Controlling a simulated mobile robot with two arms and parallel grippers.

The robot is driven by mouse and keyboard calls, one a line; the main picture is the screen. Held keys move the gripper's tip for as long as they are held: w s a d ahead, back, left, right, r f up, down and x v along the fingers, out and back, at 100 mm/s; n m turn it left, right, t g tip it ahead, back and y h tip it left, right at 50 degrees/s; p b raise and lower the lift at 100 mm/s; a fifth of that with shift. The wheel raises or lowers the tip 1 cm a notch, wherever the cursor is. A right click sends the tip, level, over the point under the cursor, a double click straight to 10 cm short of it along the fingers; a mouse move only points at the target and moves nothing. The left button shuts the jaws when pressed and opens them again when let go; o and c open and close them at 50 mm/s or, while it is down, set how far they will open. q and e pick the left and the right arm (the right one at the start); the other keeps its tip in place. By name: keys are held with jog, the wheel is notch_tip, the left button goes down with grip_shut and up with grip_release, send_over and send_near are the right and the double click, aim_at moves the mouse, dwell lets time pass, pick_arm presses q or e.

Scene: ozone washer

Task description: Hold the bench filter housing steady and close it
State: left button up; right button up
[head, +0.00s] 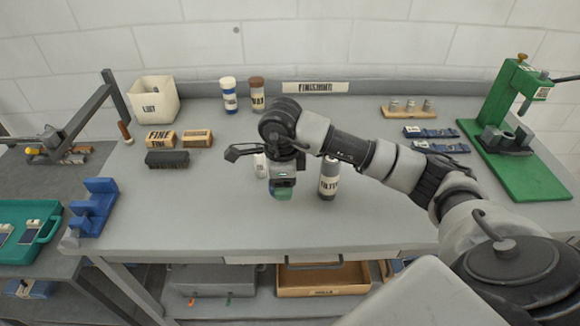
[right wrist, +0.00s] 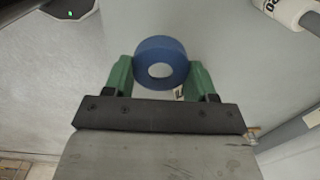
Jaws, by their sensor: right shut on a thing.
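The filter housing (head: 328,182), a grey cylinder with a white label, stands upright on the bench just right of my right gripper. My right gripper (head: 281,200) points down over the middle of the bench. In the right wrist view its green fingers (right wrist: 160,80) are shut on a blue ring-shaped cap (right wrist: 160,44) with a round hole. Whether the cap touches the bench is unclear. A small white labelled container (head: 260,165) stands behind the gripper, partly hidden. My left gripper is not in view.
A white bin (head: 154,99), small boxes (head: 160,140) and two bottles (head: 229,95) stand at the back left. A blue stand (head: 97,207) is at the left edge. A green press (head: 530,175) is at the right. The front middle of the bench (head: 220,225) is clear.

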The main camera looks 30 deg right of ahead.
jog(key=s+a+n, duration=0.4)
jog(key=s+n, duration=0.1)
jog(key=n, duration=0.7)
jog(key=s+a+n, duration=0.3)
jog(key=s+n, duration=0.2)
jog(key=n, duration=0.7)
jog(key=shift+s+a, duration=0.2)
jog(key=shift+a, duration=0.15)
